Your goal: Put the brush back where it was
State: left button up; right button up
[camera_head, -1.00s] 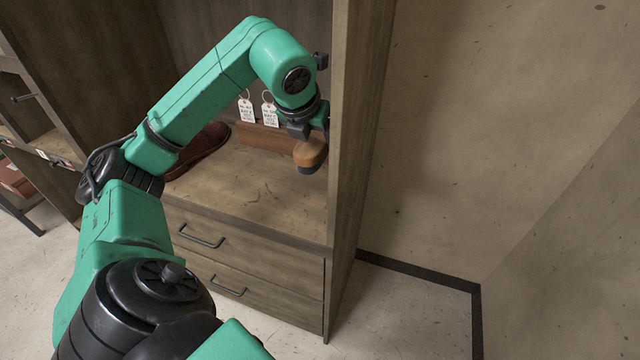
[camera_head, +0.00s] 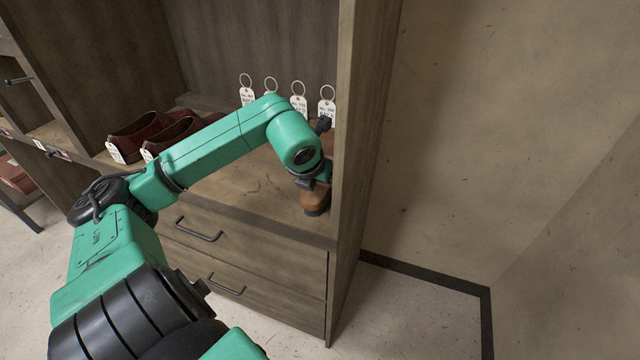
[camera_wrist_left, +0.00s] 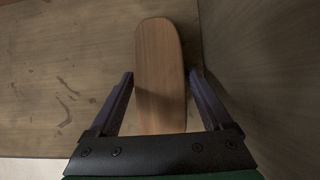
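The brush (camera_head: 315,201) has an orange-brown wooden back and a darker underside. It is low at the right end of the cabinet shelf (camera_head: 245,185), near the side panel, and appears to rest on the shelf. My left gripper (camera_head: 318,186) is right above it. In the left wrist view the brush's long wooden back (camera_wrist_left: 160,70) lies between the two fingers (camera_wrist_left: 161,76), with a thin gap seeming to show on each side. The fingers look slightly open around it. The brush's underside is hidden in that view. My right gripper is out of view.
The cabinet's side panel (camera_head: 362,130) stands close to the right of the gripper. Several white tags on rings (camera_head: 299,103) are at the back of the shelf. Dark red shoes (camera_head: 140,138) stand at the left behind my arm. Drawers with handles (camera_head: 200,232) are below.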

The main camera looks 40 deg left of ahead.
pick_arm(q)
jog(key=shift+o, duration=0.2)
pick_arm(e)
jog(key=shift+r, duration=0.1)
pick_arm(q)
jog(key=shift+s+r, duration=0.1)
jog(key=shift+r, duration=0.1)
jog(key=b+v, duration=0.1)
jog(key=v, duration=1)
jog(key=shift+s+d+r, duration=0.1)
jog(key=shift+s+r, duration=0.05)
jog(key=shift+r, duration=0.15)
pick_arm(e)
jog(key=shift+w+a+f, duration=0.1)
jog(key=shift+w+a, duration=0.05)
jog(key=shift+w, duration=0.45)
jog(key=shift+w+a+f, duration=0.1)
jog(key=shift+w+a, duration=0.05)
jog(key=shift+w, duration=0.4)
